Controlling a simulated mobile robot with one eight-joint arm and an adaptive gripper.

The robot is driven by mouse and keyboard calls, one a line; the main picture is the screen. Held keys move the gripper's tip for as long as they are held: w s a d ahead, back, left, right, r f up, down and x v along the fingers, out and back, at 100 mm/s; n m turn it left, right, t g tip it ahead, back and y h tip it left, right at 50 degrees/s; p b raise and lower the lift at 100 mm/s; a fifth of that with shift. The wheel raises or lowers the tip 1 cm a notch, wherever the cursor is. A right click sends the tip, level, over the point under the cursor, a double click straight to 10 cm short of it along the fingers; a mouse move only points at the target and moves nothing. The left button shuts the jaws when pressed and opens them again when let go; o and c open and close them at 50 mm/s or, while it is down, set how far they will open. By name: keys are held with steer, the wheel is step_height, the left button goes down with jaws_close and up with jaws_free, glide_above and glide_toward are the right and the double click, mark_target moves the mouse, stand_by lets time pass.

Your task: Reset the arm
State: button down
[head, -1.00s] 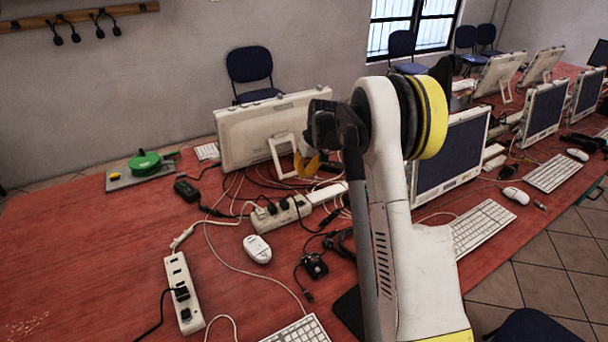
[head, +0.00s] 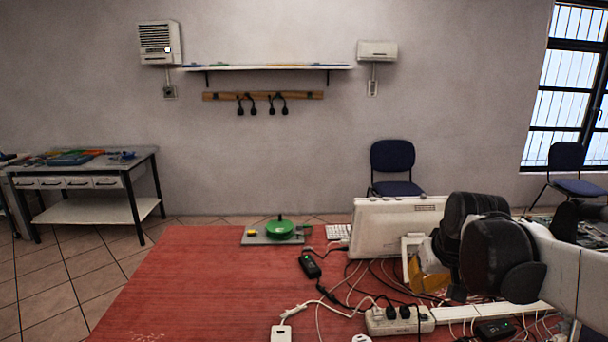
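My arm reaches in from the right edge, with dark rounded joints and light links. My gripper (head: 428,280) is partly hidden behind those joints. Only some yellow and pale parts of it show, low in front of the white monitor (head: 385,228) and above the cables. I cannot tell whether its fingers are open or shut, and I see nothing clearly held in it.
The red table (head: 200,285) is clear on its left. A green round tool (head: 281,229) on a grey plate sits at the back. A black adapter (head: 310,266), tangled cables and a white power strip (head: 385,321) lie near the arm. A blue chair (head: 393,160) stands behind.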

steer(key=s+a+f+t, duration=0.1)
steer(key=s+a, duration=0.2)
steer(key=s, duration=0.6)
steer(key=s+a+f+t, duration=0.1)
steer(key=s+a+f, duration=0.1)
steer(key=s, duration=0.7)
steer(key=shift+a+f, duration=0.2)
steer(key=shift+a, duration=0.35)
steer(key=shift+w, duration=0.1)
